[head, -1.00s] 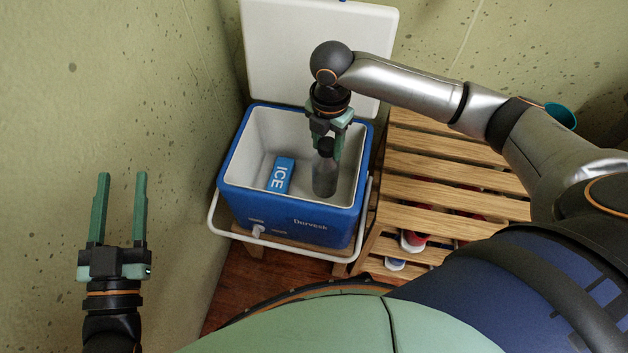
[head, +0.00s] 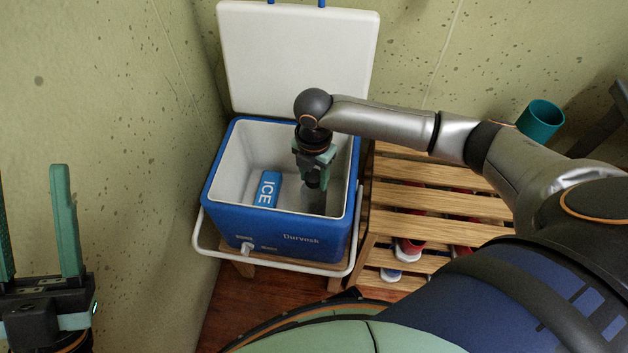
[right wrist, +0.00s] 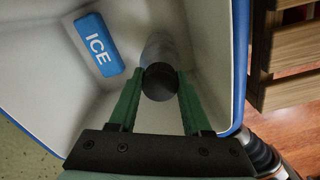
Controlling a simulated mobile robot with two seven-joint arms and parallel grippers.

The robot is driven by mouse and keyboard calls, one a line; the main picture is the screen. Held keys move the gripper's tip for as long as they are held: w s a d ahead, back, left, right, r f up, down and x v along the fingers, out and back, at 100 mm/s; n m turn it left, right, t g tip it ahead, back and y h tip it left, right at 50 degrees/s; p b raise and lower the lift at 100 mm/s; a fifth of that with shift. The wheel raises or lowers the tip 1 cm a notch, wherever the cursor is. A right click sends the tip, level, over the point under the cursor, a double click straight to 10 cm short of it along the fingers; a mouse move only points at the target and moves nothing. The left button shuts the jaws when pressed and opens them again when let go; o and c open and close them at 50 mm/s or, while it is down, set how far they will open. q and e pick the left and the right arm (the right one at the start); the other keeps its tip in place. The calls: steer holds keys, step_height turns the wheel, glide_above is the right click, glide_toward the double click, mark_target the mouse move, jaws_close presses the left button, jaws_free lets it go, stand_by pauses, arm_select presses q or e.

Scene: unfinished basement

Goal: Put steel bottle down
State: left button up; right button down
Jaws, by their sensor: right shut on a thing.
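The steel bottle (head: 313,200) is grey with a dark cap and is inside the open blue cooler (head: 285,228). My right gripper (head: 316,178) reaches down into the cooler and is shut on the bottle near its cap. The right wrist view shows the bottle (right wrist: 165,52) with its dark cap between the green fingers of the right gripper (right wrist: 159,92). Whether the bottle's base touches the cooler floor I cannot tell. My left gripper (head: 36,225) is open and empty at the lower left, away from the cooler.
A blue ice pack (head: 267,189) lies in the cooler, left of the bottle. The white lid (head: 298,60) stands open behind. A slatted wooden rack (head: 420,200) with shoes is to the right, with a teal cup (head: 540,120) beyond it. Walls close in left and behind.

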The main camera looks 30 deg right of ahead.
steer(key=shift+f, duration=0.8)
steer(key=shift+c, duration=1.7)
jaws_free()
steer(key=shift+f, duration=0.1)
